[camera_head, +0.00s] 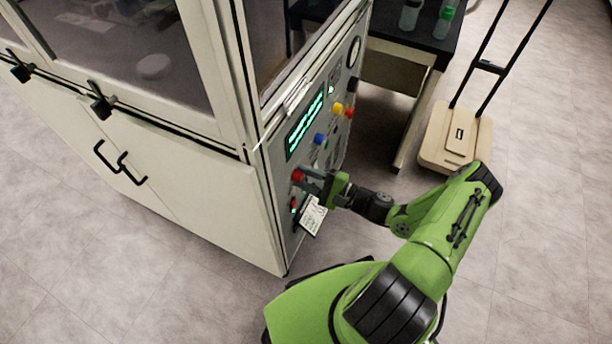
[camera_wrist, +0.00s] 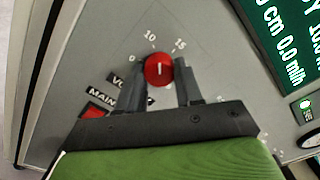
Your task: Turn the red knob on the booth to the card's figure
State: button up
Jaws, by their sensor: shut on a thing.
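The red knob (camera_wrist: 158,70) sits on the booth's grey side panel with a short white mark on its face. In the wrist view the mark stands roughly upright, and its upper end faces between the printed 10 and 15. A 0 shows at the left. My gripper (camera_wrist: 160,75) is shut on the knob, one dark finger on each side. In the head view the knob (camera_head: 298,175) shows at my gripper's tip (camera_head: 308,180). The white card (camera_head: 312,215) hangs at the panel just below my gripper. Its writing is too small to read.
The booth's panel carries a lit green display (camera_head: 306,122), a blue knob (camera_head: 320,138), a yellow knob (camera_head: 337,108) and a red switch (camera_wrist: 93,112). A dark-topped table (camera_head: 400,40) and a beige cart (camera_head: 455,138) stand behind. Floor right of my arm is clear.

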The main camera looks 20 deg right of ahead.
jog(key=shift+s+f+m+p, duration=0.1)
jog(key=shift+m+p, duration=0.1)
jog(key=shift+m, duration=1.75)
jog(key=shift+f+m+p, duration=0.1)
jog(key=shift+m+p, duration=0.1)
jog(key=shift+m, duration=2.05)
jog(key=o, duration=1)
jog(key=shift+r, duration=0.1)
jog(key=shift+o, duration=0.2)
jog(key=p+v, duration=0.1)
jog(key=v, duration=1.4)
jog(key=shift+s+d+p, duration=0.25)
jog(key=shift+p, duration=0.1)
